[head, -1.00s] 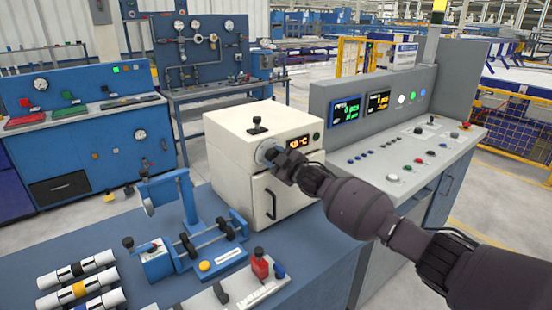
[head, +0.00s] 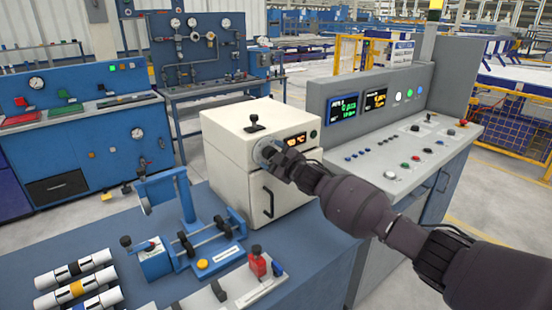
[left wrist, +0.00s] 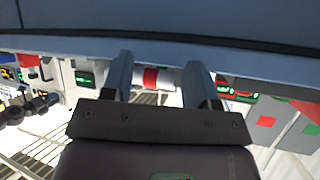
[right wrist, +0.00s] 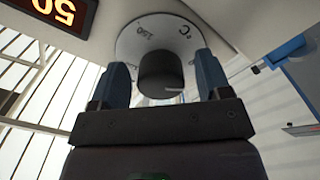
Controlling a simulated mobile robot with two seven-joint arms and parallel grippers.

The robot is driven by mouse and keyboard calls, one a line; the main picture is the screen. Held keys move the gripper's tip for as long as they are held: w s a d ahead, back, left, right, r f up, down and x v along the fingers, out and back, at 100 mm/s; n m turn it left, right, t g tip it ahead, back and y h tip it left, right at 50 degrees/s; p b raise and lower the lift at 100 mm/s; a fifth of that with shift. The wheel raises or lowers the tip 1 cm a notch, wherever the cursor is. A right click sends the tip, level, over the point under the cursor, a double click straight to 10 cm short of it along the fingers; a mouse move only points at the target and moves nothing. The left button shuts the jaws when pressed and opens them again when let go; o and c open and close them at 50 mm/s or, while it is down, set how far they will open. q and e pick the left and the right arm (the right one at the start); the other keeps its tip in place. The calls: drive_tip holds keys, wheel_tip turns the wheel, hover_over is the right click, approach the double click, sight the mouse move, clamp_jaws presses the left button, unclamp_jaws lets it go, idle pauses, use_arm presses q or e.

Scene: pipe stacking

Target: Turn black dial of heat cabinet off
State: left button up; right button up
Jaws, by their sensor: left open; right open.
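The heat cabinet (head: 232,142) is a cream box on the blue workbench, with a lit orange display (head: 297,141) and a door handle on its front. Its black dial (right wrist: 161,72) sits on a round white scale plate in the right wrist view. My right gripper (right wrist: 158,75) is open, with one finger on each side of the dial; I cannot tell whether they touch it. In the head view my right gripper (head: 272,155) hides the dial. My left gripper (left wrist: 160,70) is open, with a white pipe with a red band showing between its fingers.
A blue clamp fixture (head: 190,240) stands in front of the cabinet. White banded pipes (head: 78,290) lie at the bench's front left. A grey control console (head: 400,160) with screens and buttons stands right of the cabinet.

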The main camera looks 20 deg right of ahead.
drive_tip(key=v, duration=1)
drive_tip(key=shift+s+p, duration=0.35)
drive_tip(key=shift+d, duration=0.15)
